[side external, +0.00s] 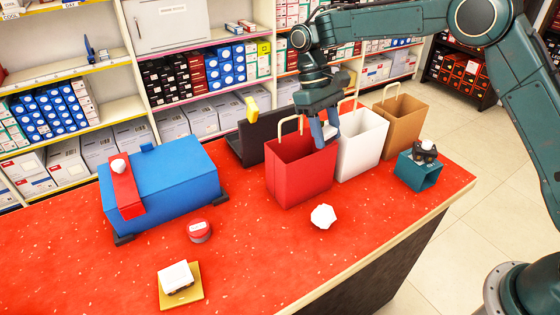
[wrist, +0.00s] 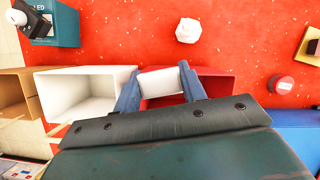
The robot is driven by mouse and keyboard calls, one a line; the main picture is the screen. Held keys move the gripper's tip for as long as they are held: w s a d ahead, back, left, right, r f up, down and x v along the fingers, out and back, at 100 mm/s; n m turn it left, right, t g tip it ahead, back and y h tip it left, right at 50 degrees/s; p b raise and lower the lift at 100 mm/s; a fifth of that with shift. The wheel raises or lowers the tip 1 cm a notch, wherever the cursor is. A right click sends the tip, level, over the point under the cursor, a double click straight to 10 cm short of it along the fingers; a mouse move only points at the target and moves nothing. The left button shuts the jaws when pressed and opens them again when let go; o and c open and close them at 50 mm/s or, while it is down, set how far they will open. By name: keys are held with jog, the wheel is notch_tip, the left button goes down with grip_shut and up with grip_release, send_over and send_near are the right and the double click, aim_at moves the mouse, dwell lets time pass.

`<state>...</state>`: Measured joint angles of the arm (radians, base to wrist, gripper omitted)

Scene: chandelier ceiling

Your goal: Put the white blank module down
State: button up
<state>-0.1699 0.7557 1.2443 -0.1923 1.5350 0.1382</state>
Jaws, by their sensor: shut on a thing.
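My gripper (wrist: 161,84) is shut on the white blank module (wrist: 163,81), a plain white block held between its two blue-grey fingers in the wrist view. In the side view my gripper (side external: 325,128) points down over the open top of the red bag (side external: 298,174), near its right side. There the fingers largely hide the module. In the wrist view the red bag (wrist: 218,84) shows behind the module and right finger. The white bag (side external: 361,147) stands just right of the red one; it is open and looks empty in the wrist view (wrist: 85,93).
A brown bag (side external: 403,124) and teal box (side external: 418,173) stand right. A white faceted object (side external: 323,216) and red tin (side external: 199,230) lie in front. A blue case (side external: 178,184) is left; a yellow tray (side external: 190,300) with a white-topped block is front left. Front-middle counter is clear.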

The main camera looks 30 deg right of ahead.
jog(key=w+a+r+n+h, duration=0.1)
jog(key=w+a+r+n, duration=0.15)
jog(key=a, duration=0.65)
jog(key=r+n+t+h, duration=0.1)
jog(key=r+n, duration=0.1)
jog(key=n, duration=0.2)
send_over(263, 217)
jog(key=w+a, duration=0.1)
jog(key=shift+f+t, duration=0.2)
jog(key=shift+t, duration=0.1)
jog(key=shift+f, duration=0.1)
notch_tip(263, 217, down, 16)
jog(key=shift+w, duration=0.1)
jog(key=shift+f, duration=0.1)
jog(key=shift+f, duration=1.8)
jog(key=shift+f, duration=0.15)
